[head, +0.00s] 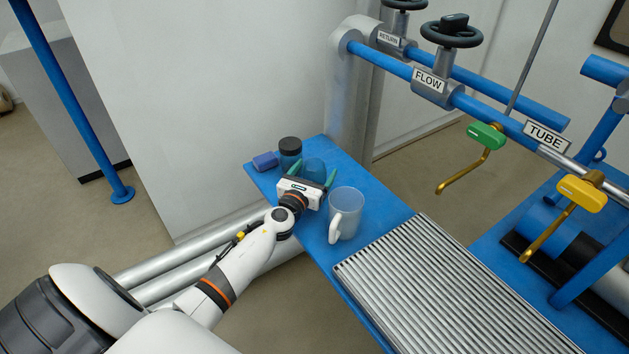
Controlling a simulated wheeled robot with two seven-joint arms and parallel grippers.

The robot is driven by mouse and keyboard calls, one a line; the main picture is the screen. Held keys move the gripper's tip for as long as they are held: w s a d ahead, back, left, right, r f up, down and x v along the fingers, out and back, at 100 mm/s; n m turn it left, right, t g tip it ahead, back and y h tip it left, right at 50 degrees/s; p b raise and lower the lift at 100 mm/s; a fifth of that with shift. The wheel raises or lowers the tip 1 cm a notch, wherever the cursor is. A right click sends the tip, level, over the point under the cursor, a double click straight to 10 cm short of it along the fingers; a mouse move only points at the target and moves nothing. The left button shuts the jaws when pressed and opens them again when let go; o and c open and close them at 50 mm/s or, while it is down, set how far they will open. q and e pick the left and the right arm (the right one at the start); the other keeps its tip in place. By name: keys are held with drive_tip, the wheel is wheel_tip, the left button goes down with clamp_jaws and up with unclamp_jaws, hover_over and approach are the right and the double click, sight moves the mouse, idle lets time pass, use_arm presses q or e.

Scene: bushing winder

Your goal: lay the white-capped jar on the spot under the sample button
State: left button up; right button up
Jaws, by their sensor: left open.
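My left gripper (313,172) is at the far end of the blue table, with its two green fingers apart. A small blue cup or jar (313,168) stands between or just beyond the fingers; contact cannot be told, and the gripper body hides its lower part. I cannot make out a white-capped jar or a sample button in this view. My right gripper is not in view.
The blue table (385,212) also holds a blue block (265,161) and a pale mug (346,212) close right of my gripper. A ribbed grey rack (450,290) covers the near part. Blue pipes with valves and green (486,135) and yellow (581,193) handles are at right.

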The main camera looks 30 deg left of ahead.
use_arm(q)
drive_tip(key=shift+w+a, duration=0.1)
drive_tip(key=shift+w, duration=0.75)
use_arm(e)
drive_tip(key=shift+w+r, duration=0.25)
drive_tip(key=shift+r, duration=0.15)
use_arm(q)
drive_tip(key=shift+c, duration=0.5)
drive_tip(key=c, duration=1)
drive_tip(key=shift+c, duration=0.2)
drive_tip(key=shift+r, duration=0.2)
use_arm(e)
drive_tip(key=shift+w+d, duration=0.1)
